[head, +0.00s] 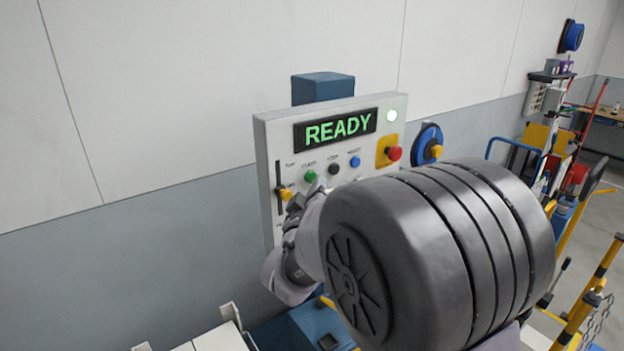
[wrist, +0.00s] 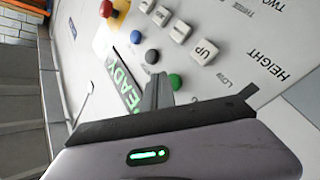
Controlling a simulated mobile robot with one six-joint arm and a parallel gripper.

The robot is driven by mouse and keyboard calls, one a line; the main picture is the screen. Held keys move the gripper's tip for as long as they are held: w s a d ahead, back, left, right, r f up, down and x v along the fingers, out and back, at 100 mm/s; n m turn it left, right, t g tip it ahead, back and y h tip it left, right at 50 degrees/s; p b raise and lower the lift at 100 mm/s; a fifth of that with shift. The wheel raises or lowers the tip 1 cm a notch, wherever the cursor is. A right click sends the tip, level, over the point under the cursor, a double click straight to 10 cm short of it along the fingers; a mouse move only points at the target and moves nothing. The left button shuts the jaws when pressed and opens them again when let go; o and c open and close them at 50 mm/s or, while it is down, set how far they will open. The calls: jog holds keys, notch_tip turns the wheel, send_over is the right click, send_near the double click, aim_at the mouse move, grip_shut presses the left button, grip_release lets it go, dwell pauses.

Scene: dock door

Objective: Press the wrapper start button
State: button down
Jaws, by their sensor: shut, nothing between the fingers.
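A light grey control panel (head: 263,150) on the wall has a lit display (head: 335,129) reading READY. Below it are a green button (head: 310,176), a black button (head: 334,168) and a blue button (head: 355,162); their labels are too small to read surely. In the wrist view the panel is turned, with the green button (wrist: 175,81), black button (wrist: 151,56) and blue button (wrist: 138,36) in a row. My gripper (wrist: 158,82) is shut and empty, its tips beside the green button and below the black one. Contact cannot be told. In the head view my arm largely hides the gripper.
A red mushroom button (head: 394,153) on a yellow plate sits right of the blue button. A yellow lever (head: 286,195) is at the panel's left. White keys (wrist: 205,51), one marked UP, are near the row. A blue reel (head: 428,145) hangs at right.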

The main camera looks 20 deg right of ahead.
jog(key=shift+w+a, duration=0.2)
jog(key=shift+w, duration=0.4)
dwell(0.6)
dwell(0.4)
jog(key=shift+s+d+b, duration=0.3)
jog(key=shift+s+b, duration=0.2)
jog(key=shift+s, duration=0.35)
